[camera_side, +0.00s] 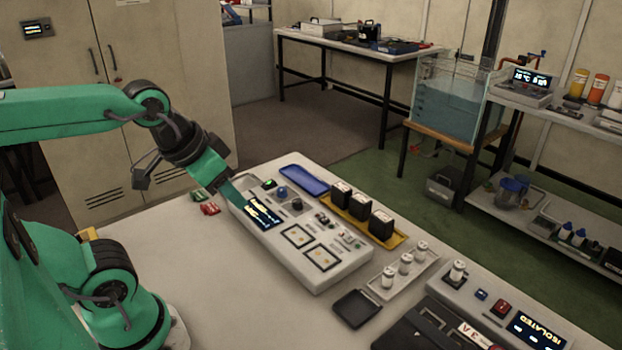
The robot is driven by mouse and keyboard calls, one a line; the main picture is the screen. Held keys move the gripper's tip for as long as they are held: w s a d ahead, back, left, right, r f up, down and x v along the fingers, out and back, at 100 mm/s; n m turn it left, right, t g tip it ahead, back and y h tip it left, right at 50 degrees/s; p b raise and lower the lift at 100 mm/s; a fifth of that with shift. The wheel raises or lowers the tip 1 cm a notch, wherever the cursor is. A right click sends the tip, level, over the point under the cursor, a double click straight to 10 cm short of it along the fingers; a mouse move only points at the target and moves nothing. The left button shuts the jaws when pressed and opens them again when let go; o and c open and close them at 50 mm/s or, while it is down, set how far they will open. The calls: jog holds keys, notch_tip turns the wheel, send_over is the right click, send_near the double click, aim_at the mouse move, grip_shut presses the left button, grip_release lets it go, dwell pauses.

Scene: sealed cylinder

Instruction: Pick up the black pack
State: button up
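Three black packs with pale tops stand in a row on a yellow tray (401,240): the back one (341,197), the middle one (359,209) and the front one (382,226). All look upright. My gripper (236,197) hangs above the left end of the grey console, left of the packs and well apart from them. It points down to the right. Its fingers are small and blend into the console, so I cannot tell whether it is open or shut. I see no pack at it.
The grey console (345,272) with a lit display lies between my gripper and the packs. A blue tray (304,180) lies behind it. White cylinders stand on a tray (423,266) at right. A flat black square pad (357,308) and an "ISOLATED" panel (538,336) are nearer. The front left table is clear.

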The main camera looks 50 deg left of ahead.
jog(key=o, duration=0.8)
jog(key=shift+w+r, duration=0.1)
